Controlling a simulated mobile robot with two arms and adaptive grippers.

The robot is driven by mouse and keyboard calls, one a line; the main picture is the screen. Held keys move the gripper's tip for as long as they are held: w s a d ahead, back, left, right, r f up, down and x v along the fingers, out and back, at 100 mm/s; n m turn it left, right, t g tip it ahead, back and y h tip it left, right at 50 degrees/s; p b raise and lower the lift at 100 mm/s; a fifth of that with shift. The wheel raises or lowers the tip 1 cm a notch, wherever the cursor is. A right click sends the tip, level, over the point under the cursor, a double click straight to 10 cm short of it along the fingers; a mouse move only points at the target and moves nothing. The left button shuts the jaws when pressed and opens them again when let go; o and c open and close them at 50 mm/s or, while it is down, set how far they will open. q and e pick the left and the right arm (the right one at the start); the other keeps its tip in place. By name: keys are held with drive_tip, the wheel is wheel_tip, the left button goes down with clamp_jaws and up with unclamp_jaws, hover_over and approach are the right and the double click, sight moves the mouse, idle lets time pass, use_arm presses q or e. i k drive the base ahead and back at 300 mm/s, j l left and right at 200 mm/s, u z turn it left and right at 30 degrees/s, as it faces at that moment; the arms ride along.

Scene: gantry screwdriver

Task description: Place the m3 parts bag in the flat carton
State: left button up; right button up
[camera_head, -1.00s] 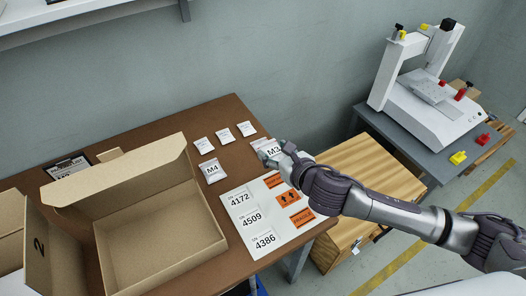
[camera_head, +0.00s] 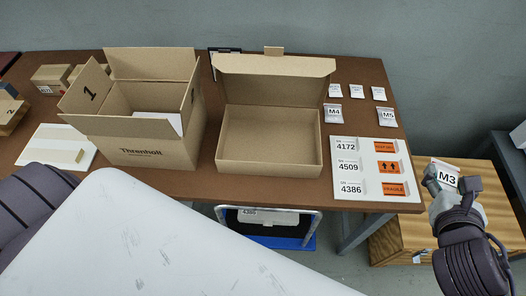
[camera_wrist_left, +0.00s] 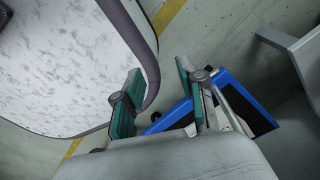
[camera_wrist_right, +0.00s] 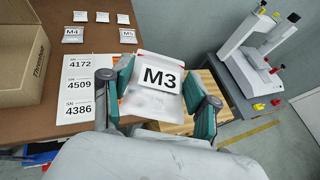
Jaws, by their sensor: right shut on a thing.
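The M3 parts bag (camera_head: 445,175) is a small clear bag with a white M3 label. My right gripper (camera_head: 452,185) is shut on it and holds it off the table's right edge, above the wooden crate. In the right wrist view the bag (camera_wrist_right: 156,85) sits between the two fingers (camera_wrist_right: 158,100). The flat carton (camera_head: 270,140) stands open and empty on the brown table, its lid raised at the back. My left gripper (camera_wrist_left: 155,100) shows in the left wrist view, its fingers apart with nothing between them, over the floor area.
M4 (camera_head: 333,113) and M5 (camera_head: 387,117) bags, smaller bags and a label sheet (camera_head: 347,190) lie right of the flat carton. A taller open carton (camera_head: 150,150) stands to its left. The wooden crate (camera_head: 400,235) is beside the table. A blue cart (camera_head: 265,240) is below.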

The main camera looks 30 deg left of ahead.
sight(241, 144)
drive_tip(key=u, duration=0.4)
drive_tip(key=k+u, duration=0.1)
drive_tip(key=u, duration=0.65)
drive_tip(key=k+j+u, duration=0.1)
drive_tip(key=u, duration=0.3)
drive_tip(key=i+l+u, duration=0.15)
drive_tip(key=l, duration=0.35)
drive_tip(key=l+u, duration=0.2)
drive_tip(key=l, duration=0.35)
drive_tip(key=i, duration=0.15)
